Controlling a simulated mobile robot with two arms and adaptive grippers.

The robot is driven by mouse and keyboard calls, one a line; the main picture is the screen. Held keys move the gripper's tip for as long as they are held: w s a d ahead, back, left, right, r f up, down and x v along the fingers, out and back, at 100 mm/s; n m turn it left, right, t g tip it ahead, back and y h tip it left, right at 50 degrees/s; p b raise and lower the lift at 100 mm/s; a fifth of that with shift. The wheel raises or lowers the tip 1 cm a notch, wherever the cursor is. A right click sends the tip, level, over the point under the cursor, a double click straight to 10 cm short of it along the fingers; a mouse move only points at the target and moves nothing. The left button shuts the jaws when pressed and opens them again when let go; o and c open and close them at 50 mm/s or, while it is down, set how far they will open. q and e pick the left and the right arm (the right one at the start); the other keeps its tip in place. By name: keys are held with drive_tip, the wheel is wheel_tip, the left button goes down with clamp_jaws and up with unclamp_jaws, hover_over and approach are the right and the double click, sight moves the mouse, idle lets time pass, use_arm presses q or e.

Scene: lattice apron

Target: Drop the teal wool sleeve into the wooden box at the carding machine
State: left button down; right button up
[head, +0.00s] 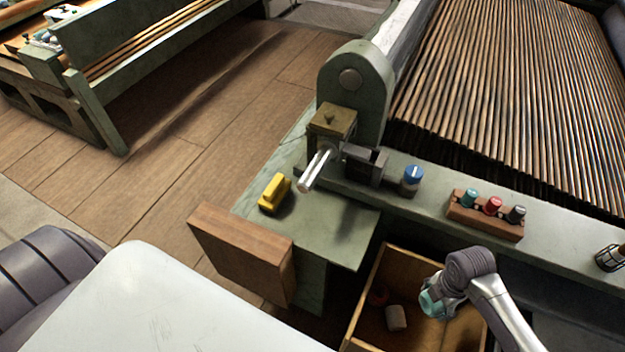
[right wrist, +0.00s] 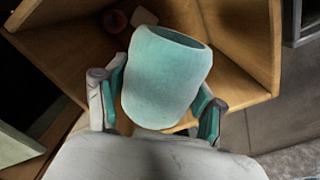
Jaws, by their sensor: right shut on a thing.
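The teal wool sleeve (head: 431,302) is in my right gripper (head: 440,301), over the right part of the wooden box (head: 362,300). In the right wrist view the sleeve (right wrist: 166,78) is a pale teal hollow cylinder, and the two fingers of my right gripper (right wrist: 160,110) are shut on its sides. The wooden box (right wrist: 235,50) shows below and behind it there. Inside the box lie a beige piece (head: 396,317) and a dark red piece (head: 378,297). My left gripper is not in view.
A blue-capped jar (head: 411,179) and a yellow block (head: 274,194) stand nearby. A wooden block or panel (head: 240,255) is left of the box. Wooden floor lies at the left.

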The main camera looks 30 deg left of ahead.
drive_tip(key=shift+f, duration=0.15)
drive_tip(key=o, duration=0.9)
drive_tip(key=shift+o, duration=0.2)
wheel_tip(320, 180, up, 12)
idle(0.4)
